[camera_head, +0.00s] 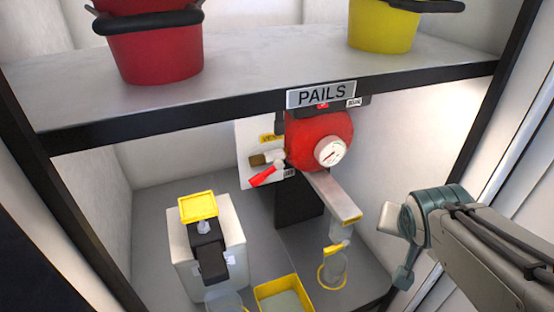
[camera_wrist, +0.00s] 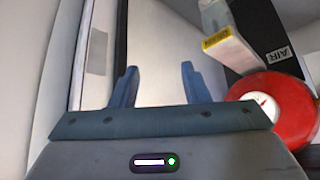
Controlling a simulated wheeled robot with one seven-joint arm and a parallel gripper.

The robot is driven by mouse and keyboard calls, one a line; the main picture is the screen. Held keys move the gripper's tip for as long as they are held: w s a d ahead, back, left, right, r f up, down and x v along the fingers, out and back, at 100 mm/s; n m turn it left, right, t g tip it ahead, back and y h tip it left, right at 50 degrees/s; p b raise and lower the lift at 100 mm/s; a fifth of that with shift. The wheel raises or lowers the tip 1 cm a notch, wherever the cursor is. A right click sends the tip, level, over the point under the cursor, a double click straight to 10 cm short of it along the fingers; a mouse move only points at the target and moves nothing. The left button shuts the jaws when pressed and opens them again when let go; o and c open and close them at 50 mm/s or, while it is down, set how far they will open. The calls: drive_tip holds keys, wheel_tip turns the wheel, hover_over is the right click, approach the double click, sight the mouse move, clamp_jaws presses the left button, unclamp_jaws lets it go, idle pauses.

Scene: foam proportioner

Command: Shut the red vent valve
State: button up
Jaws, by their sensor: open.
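The vent valve's red lever (camera_head: 263,176) sits left of the round red tank, on a brass-coloured fitting (camera_head: 262,160) in front of a white plate. The lever slants down to the left. My gripper (camera_head: 395,248) is at the right of the head view, well to the right of the valve and apart from it. In the wrist view my gripper (camera_wrist: 158,70) shows two blue fingers spread wide with nothing between them. The wrist view does not show the red lever.
The red tank (camera_head: 306,142) with a white gauge (camera_head: 331,152) hangs under the shelf (camera_head: 270,62) marked PAILS. A grey arm with a yellow end (camera_head: 340,205) juts out below it.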

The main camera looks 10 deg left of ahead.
drive_tip(key=w+a+m+t+b, duration=0.1)
drive_tip(key=w+a+t+b, duration=0.1)
drive_tip(key=w+t, duration=0.25)
drive_tip(key=n+g+y+b, duration=0.15)
drive_tip(key=y+b, duration=0.35)
drive_tip(key=y, duration=0.9)
approach(259, 181)
drive_tip(key=p+x, duration=0.1)
drive_tip(key=p, duration=0.1)
drive_tip(key=p+x, duration=0.1)
drive_tip(key=p, duration=0.2)
drive_tip(key=p+x, duration=0.2)
drive_tip(key=shift+w+d+r, duration=0.1)
drive_tip(key=shift+r, duration=0.25)
drive_tip(key=p, duration=0.2)
drive_tip(key=a+p, duration=0.1)
drive_tip(key=p, duration=0.1)
drive_tip(key=shift+w+f+m, duration=0.25)
drive_tip(key=shift+w, duration=0.15)
drive_tip(key=p+x, duration=0.2)
drive_tip(key=shift+w+a+f, duration=0.2)
drive_tip(key=shift+a, duration=0.15)
drive_tip(key=shift+x, duration=1.35)
